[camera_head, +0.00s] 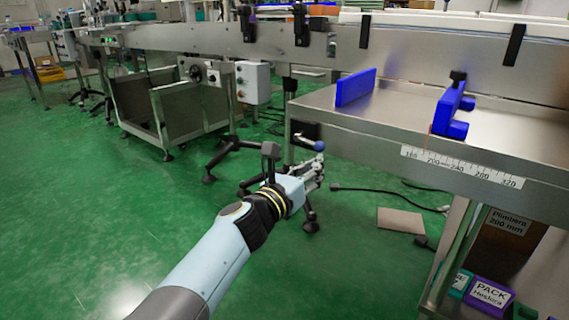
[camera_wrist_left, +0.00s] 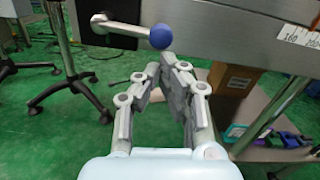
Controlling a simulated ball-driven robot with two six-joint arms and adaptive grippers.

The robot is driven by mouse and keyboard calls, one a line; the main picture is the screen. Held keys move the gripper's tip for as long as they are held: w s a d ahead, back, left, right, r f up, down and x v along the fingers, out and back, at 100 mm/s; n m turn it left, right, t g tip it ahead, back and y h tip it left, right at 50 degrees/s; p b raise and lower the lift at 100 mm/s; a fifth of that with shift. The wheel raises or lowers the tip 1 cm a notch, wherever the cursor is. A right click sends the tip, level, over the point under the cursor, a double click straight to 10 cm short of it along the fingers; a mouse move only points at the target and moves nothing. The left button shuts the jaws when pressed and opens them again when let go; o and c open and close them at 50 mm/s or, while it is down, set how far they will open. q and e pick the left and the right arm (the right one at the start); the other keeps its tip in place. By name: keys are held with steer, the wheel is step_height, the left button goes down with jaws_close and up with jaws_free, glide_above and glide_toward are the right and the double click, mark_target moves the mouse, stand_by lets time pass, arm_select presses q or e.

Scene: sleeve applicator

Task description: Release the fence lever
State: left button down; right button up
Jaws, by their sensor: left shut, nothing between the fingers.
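The lever is a metal rod ending in a blue ball knob (camera_head: 319,146), at the near left corner of the steel table, below its top. In the left wrist view the blue knob (camera_wrist_left: 161,37) is just beyond my fingertips, with the rod running left from it. My left gripper (camera_head: 318,172) is shut and empty, just below the knob in the head view. In the wrist view its fingertips (camera_wrist_left: 168,62) meet near the knob; whether they touch it I cannot tell. Two blue fence plates, left (camera_head: 355,88) and right (camera_head: 452,108), stand on the table. My right gripper is not in view.
The steel table (camera_head: 410,120) has a ruler strip (camera_head: 462,167) on its front edge. A conveyor frame runs behind it. Boxes, including a purple one (camera_head: 490,293), sit below the table. Cables and a brown sheet (camera_head: 400,220) lie on the green floor.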

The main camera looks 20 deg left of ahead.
arm_select(q)
steer(key=v, duration=1.1)
steer(key=shift+s, duration=0.35)
steer(key=shift+f, duration=0.1)
